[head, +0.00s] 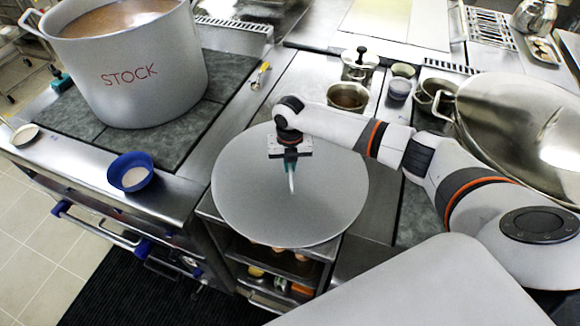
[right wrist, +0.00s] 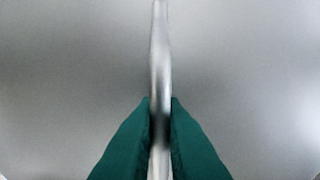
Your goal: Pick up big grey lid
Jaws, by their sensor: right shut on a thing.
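The big grey lid (head: 250,205) is a wide round disc near the middle of the head view, above the counter end and the open shelf unit. A thin upright handle (head: 292,182) runs across its centre. My right gripper (head: 291,168) is over the lid's middle, with its green fingers shut on the handle. In the right wrist view the green fingers (right wrist: 160,125) press both sides of the metal handle (right wrist: 159,50), with the lid's grey surface (right wrist: 70,70) filling the background. I cannot tell whether the lid touches the counter. My left gripper is not in view.
A large stockpot (head: 130,75) marked STOCK stands on the dark cooktop at left. A blue bowl (head: 131,172) sits on the front ledge. Small pots (head: 348,97) stand behind my right arm, and a big shiny pan (head: 530,115) is at right. Shelves (head: 285,265) hold items below the lid.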

